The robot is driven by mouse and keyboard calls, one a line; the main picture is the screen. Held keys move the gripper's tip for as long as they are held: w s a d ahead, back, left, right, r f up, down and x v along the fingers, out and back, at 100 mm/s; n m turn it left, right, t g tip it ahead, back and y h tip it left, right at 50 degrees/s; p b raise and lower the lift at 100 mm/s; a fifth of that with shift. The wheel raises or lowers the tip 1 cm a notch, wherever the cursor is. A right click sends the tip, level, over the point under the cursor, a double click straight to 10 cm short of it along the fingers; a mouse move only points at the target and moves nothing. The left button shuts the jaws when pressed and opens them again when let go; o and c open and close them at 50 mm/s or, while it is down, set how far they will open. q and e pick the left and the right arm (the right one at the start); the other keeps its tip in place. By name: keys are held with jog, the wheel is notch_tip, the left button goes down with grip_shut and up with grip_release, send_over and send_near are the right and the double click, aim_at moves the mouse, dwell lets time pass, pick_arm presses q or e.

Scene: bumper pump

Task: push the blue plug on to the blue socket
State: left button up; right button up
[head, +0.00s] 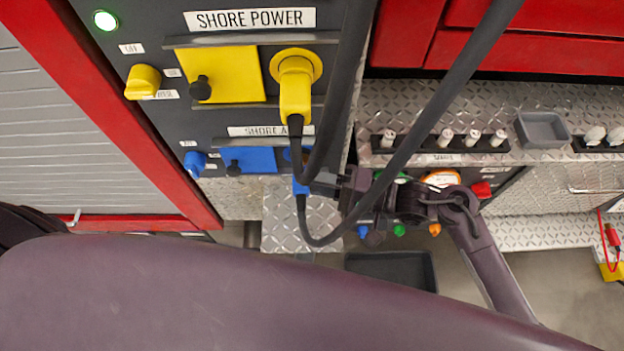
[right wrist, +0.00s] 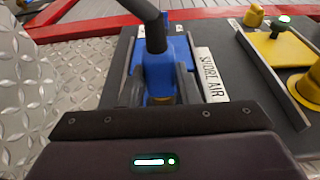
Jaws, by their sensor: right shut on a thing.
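The blue plug (head: 300,188) is held by my right gripper (head: 318,183), below the SHORE AIR label. In the right wrist view the blue plug (right wrist: 160,72) sits between the two dark fingers, with a black cable rising from it. A sliver of the blue socket (head: 288,154) shows behind the cables on the dark panel. The plug and cables hide most of the socket, and I cannot tell whether they touch. My left gripper is out of view.
A yellow plug (head: 295,95) sits in the yellow socket above. A blue cover (head: 258,160) with a black knob and a blue switch knob (head: 195,164) are to the left. Thick black cables cross in front. A dark tray (head: 392,268) lies below.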

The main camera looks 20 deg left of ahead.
dwell(0.4)
jog(key=shift+p, duration=0.4)
jog(key=shift+r+p, duration=0.1)
jog(key=shift+p, duration=0.25)
jog(key=shift+w+a, duration=0.15)
jog(key=shift+w, duration=0.15)
dwell(1.0)
jog(key=o, duration=1)
